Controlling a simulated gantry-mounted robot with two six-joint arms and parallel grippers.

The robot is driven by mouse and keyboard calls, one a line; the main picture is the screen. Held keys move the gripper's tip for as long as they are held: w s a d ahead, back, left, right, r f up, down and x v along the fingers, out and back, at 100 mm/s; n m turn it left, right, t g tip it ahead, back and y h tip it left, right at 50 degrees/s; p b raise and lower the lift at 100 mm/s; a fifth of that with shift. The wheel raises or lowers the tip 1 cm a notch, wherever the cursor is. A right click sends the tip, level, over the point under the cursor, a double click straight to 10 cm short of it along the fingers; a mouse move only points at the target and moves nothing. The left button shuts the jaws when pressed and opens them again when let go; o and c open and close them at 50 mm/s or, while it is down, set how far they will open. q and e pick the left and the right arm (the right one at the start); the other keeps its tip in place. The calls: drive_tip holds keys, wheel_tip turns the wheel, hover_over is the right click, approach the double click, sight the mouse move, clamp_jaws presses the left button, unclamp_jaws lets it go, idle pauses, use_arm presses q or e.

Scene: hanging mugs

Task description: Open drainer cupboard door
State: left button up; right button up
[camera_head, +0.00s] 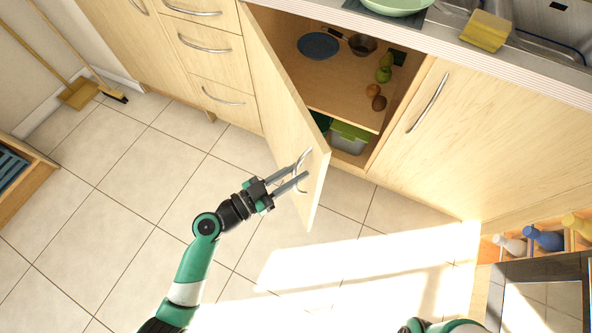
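The light wooden cupboard door (282,105) under the counter stands swung out into the room, and the cupboard interior shows behind it. Its curved metal handle (297,171) is near the door's free edge. My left gripper (300,172) is at this handle, with its two fingers apart and the bar between or beside their tips. Whether the fingers touch the bar cannot be told. My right gripper is out of view; only a piece of my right arm shows at the bottom edge.
Inside the cupboard are a blue plate (318,46), a pan (362,44), several fruits (383,74) and a lower bin (348,139). A closed door (480,135) with a handle is on the right, drawers (205,65) on the left. The tiled floor before the cupboard is clear.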

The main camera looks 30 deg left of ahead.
use_arm(q)
clamp_jaws()
idle(1.1)
